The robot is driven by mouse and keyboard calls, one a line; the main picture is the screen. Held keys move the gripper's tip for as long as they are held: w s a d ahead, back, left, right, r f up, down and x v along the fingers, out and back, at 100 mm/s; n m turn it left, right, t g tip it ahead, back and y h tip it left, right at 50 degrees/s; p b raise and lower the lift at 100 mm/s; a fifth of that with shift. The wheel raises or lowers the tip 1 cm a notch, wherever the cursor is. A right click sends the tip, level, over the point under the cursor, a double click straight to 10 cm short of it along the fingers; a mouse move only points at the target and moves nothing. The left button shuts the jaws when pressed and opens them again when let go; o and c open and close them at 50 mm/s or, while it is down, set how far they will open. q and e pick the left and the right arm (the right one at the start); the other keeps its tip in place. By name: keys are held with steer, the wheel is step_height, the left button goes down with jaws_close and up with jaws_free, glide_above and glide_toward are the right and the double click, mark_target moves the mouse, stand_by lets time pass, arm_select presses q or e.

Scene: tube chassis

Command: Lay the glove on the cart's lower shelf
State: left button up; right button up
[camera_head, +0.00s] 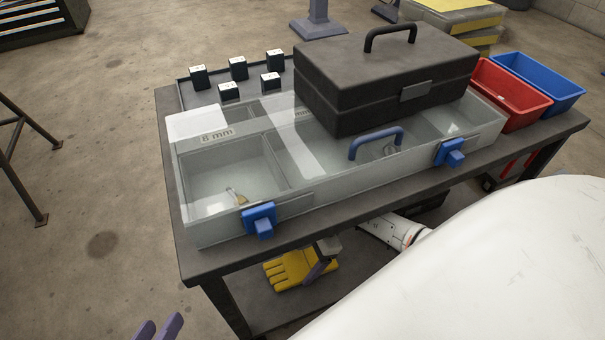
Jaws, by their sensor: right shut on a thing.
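The yellow glove (286,270) is low under the cart's top, over the lower shelf (258,312). I cannot tell whether it touches the shelf. My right gripper (320,270) reaches in beneath the cart's top and is shut on the glove's right end, with a purple finger across it. The glove's fingers point left. My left gripper (158,328) shows only its two purple fingertips at the bottom edge, apart and empty, left of the cart.
A clear compartment case (300,195) with blue latches covers much of the cart's top (190,262). A black toolbox (380,80), a red bin (510,95), a blue bin (540,80) and several small dark boxes (238,68) stand there too. A cart leg (226,308) stands left of the glove.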

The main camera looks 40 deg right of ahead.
mark_target(306, 262)
steer(key=o, duration=1.1)
steer(key=shift+o, duration=0.2)
steer(key=shift+d+r, duration=0.1)
steer(key=shift+r, duration=0.2)
steer(key=p+v, duration=0.2)
steer(key=shift+d+r, duration=0.15)
steer(key=shift+r, duration=0.2)
steer(key=shift+s+d+f, duration=0.15)
steer(key=shift+d, duration=0.35)
steer(key=shift+s+d+f, duration=0.15)
steer(key=shift+d, duration=0.3)
arm_select(q)
steer(key=shift+b, duration=1)
arm_select(e)
steer(key=d, duration=0.3)
steer(key=s+d, duration=0.1)
steer(key=d, duration=0.2)
steer(key=s+d, duration=0.1)
steer(key=d, duration=0.2)
steer(key=shift+s+d+r, duration=0.15)
steer(key=shift+s+d, duration=0.05)
steer(key=shift+d, duration=0.15)
